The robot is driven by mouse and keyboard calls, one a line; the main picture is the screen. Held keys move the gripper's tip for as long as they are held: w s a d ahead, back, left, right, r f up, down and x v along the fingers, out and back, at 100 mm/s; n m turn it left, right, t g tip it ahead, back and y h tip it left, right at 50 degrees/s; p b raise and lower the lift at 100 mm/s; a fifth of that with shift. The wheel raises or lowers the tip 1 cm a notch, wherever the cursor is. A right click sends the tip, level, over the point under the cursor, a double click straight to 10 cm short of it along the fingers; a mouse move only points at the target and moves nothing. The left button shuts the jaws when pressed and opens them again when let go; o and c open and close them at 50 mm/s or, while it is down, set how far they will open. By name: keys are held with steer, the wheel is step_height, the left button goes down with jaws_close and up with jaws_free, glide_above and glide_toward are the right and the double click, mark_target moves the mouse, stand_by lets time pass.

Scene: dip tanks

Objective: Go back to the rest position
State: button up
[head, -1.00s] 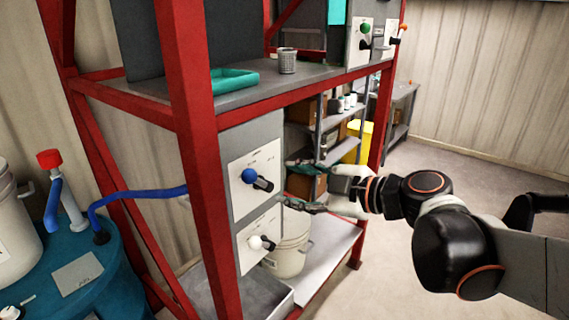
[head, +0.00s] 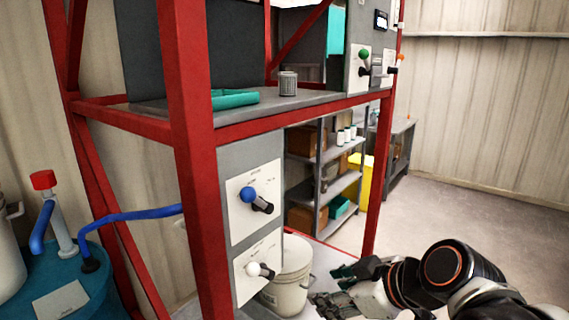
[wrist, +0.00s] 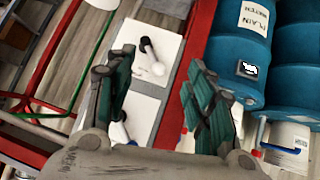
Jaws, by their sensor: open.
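My gripper (head: 335,288) is at the lower right in the head view, in front of the rack and right of the white bucket. In the wrist view my gripper (wrist: 165,95) shows two green-padded fingers spread apart with nothing between them. The blue-knobbed lever (head: 248,195) and the white-knobbed lever (head: 254,268) are on white plates on the rack's grey panel, left of the gripper and apart from it. The white-knobbed lever also shows in the wrist view (wrist: 156,68), beyond the fingers.
The red rack frame (head: 190,150) stands close in front. A white bucket (head: 290,280) sits under the shelf. Blue drums (wrist: 225,50) show in the wrist view. A blue tank (head: 85,285) with a hose is at the left. The floor (head: 470,215) at the right is clear.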

steer(key=s+d+f+m+h+b, duration=0.5)
steer(key=s+d+f+m+h, duration=0.1)
steer(key=d+f+m, duration=0.4)
steer(key=shift+s+d+f, duration=0.15)
steer(key=shift+s+d, duration=0.2)
steer(key=shift+s, duration=0.4)
